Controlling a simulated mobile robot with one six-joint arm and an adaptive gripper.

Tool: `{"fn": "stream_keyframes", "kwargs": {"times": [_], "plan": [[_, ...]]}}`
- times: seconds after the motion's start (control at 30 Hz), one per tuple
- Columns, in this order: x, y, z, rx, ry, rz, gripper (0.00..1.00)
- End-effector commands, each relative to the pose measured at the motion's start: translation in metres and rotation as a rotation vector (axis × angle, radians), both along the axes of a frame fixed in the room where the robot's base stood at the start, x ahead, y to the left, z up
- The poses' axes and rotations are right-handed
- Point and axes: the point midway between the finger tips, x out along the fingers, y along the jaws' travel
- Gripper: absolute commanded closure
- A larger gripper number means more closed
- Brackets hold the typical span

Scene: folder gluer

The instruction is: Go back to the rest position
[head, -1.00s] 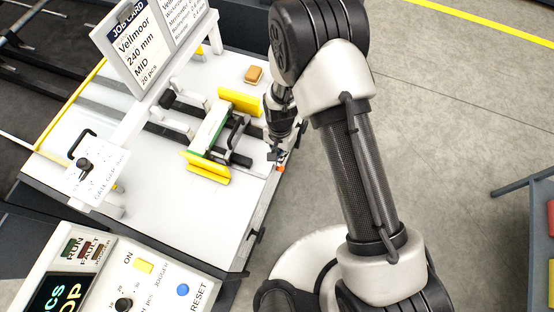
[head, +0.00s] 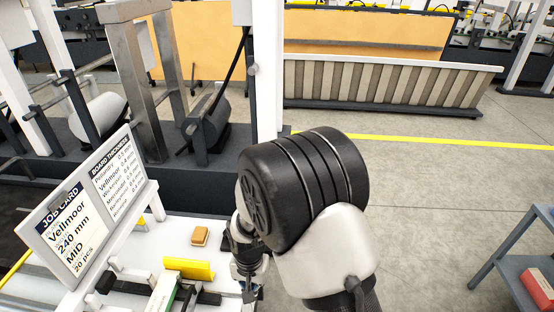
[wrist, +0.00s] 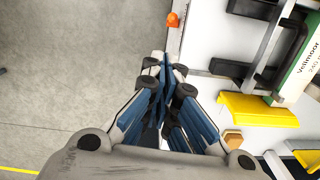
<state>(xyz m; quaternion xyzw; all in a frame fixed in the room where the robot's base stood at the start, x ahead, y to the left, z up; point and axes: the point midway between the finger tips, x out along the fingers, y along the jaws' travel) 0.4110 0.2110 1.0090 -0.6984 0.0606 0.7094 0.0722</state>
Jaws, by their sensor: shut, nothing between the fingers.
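My gripper (head: 250,292) is at the bottom of the head view, beside the right edge of the white machine table, with my arm's large black joint above it. In the wrist view my gripper (wrist: 164,72) has its blue-lined fingers together with nothing between them. It points down over the edge strip between grey floor and white table, apart from the yellow guides.
A yellow guide (head: 188,268) and a tan block (head: 200,236) are left of my gripper. A job card (head: 80,222) stands further left. An orange piece (wrist: 173,19) is at the table edge. A grey cart (head: 520,262) is at right; floor between is clear.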

Motion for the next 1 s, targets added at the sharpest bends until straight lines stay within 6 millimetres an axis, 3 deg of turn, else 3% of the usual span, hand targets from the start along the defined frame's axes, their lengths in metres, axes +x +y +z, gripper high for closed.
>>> {"fn": "stream_keyframes", "kwargs": {"times": [0.1,0.23,0.5,0.7,0.9,1.0], "plan": [[0.007,-0.029,0.054,0.024,-0.057,0.017,1.0],[0.001,-0.063,0.105,0.037,-0.113,0.044,1.0],[-0.046,-0.133,0.182,0.035,-0.236,0.097,1.0],[-0.1,-0.176,0.21,0.006,-0.328,0.133,1.0],[-0.149,-0.202,0.215,-0.034,-0.394,0.165,1.0],[-0.163,-0.208,0.213,-0.049,-0.411,0.174,1.0]]}}
